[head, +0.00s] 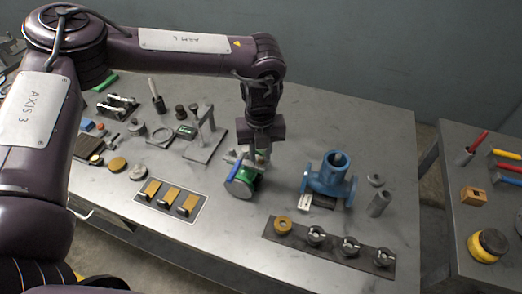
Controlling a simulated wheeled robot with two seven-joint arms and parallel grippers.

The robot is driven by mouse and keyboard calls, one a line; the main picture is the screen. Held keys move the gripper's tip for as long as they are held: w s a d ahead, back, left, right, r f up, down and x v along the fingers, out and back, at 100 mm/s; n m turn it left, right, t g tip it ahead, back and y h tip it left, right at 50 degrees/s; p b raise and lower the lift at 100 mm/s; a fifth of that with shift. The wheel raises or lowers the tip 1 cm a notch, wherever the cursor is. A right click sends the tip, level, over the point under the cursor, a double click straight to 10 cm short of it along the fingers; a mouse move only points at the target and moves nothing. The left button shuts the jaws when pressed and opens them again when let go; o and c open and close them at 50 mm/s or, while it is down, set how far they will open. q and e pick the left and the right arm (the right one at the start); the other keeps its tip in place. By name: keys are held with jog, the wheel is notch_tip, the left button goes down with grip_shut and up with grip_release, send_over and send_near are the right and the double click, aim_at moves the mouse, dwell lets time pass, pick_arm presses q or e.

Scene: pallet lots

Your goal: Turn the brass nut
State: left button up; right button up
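A brass-coloured ring (283,225), the likeliest brass nut, sits at the left end of a dark strip (330,243) near the table's front edge. Several grey ring-like pieces sit along the same strip. My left gripper (262,153) points down at a green and grey round fitting with a blue handle (240,184), to the left of and behind the brass ring. Its fingertips are small and overlap the fitting's light metal parts, so I cannot tell whether they touch it or how far apart they are. My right gripper is not in view.
A blue flanged pipe body (329,178) stands right of the fitting, with grey cylinders (379,203) beside it. A plate with brass blocks (170,198) lies at the left front. A grey stand (205,137) is behind. A side table (480,200) holds coloured-handled tools. Table space behind the pipe is clear.

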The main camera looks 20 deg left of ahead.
pick_arm(q)
jog(key=shift+w+f, duration=0.1)
jog(key=shift+f, duration=0.75)
grip_shut()
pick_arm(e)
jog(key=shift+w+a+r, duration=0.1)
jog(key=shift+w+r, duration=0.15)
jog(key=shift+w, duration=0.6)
pick_arm(q)
jog(key=m, duration=0.5)
jog(key=shift+m, duration=0.3)
jog(key=m+b, duration=0.1)
jog(key=m, duration=0.5)
jog(key=shift+w+b, duration=0.1)
jog(key=shift+b, duration=0.25)
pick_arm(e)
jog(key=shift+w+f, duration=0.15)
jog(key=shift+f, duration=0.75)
